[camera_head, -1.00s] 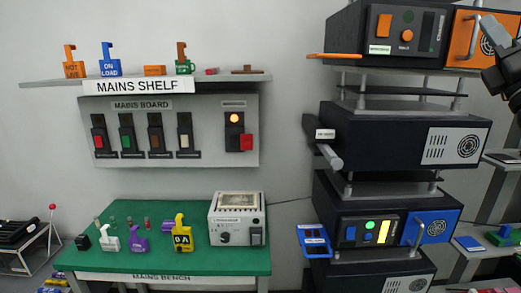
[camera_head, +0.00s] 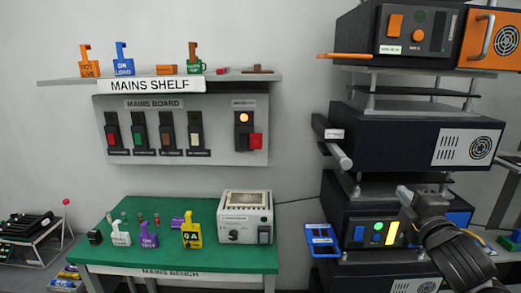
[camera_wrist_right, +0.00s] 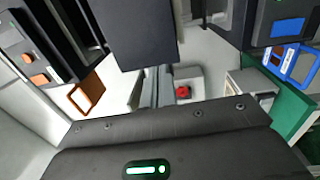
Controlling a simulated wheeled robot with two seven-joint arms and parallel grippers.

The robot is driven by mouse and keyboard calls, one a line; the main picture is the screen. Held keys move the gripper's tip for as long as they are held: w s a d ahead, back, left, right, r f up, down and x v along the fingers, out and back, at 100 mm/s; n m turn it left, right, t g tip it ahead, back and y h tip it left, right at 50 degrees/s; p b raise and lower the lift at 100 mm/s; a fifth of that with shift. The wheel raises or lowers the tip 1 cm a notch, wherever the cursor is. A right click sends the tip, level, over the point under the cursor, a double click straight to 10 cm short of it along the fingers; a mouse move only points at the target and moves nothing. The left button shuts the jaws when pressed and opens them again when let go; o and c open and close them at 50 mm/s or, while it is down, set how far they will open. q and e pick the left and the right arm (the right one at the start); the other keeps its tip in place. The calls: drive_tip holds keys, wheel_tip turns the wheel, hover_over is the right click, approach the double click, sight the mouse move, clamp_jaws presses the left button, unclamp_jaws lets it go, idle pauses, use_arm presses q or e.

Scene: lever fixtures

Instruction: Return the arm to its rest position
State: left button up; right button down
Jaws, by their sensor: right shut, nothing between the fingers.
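My right gripper (camera_head: 408,203) is shut and empty. In the head view it is in front of the lower right unit (camera_head: 341,188) with the lit green and yellow indicators, and its arm comes in from the lower right. It hides part of that unit's blue panel. I cannot tell whether it touches the unit. In the right wrist view, the closed fingers (camera_wrist_right: 155,88) appear as narrow grey strips near the middle. My left gripper is not in view.
Stacked dark units fill the right side, with an orange handle (camera_head: 345,55), a grey lever (camera_head: 338,155) and a blue frame (camera_head: 321,239) sticking out leftward. The green mains bench (camera_head: 205,257) and the mains shelf (camera_head: 225,79) are on the left. Bare wall lies between.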

drive_tip(key=s+a+f+m+g, duration=0.2)
drive_tip(key=s+f+m+g, duration=0.3)
drive_tip(key=f, duration=0.8)
drive_tip(key=s+a+f+m+g, duration=0.25)
drive_tip(key=s+f, duration=0.45)
drive_tip(key=f, duration=0.6)
drive_tip(key=s+a+f+m+g, duration=0.35)
drive_tip(key=s+f, duration=0.45)
drive_tip(key=s, duration=0.4)
drive_tip(key=s+a+f+m+g, duration=0.2)
drive_tip(key=s+f+m+g, duration=0.2)
drive_tip(key=s+f, duration=0.5)
wheel_tip(320, 180, down, 23)
drive_tip(key=s+g+b, duration=0.1)
drive_tip(key=s, duration=0.1)
drive_tip(key=s+d+f+g, duration=0.1)
drive_tip(key=s+d+f, duration=0.2)
drive_tip(key=s+f, duration=1.4)
drive_tip(key=shift+s+d+f+g+y+b, duration=0.2)
drive_tip(key=shift+f+g+y+b, duration=0.15)
drive_tip(key=shift+f, duration=0.45)
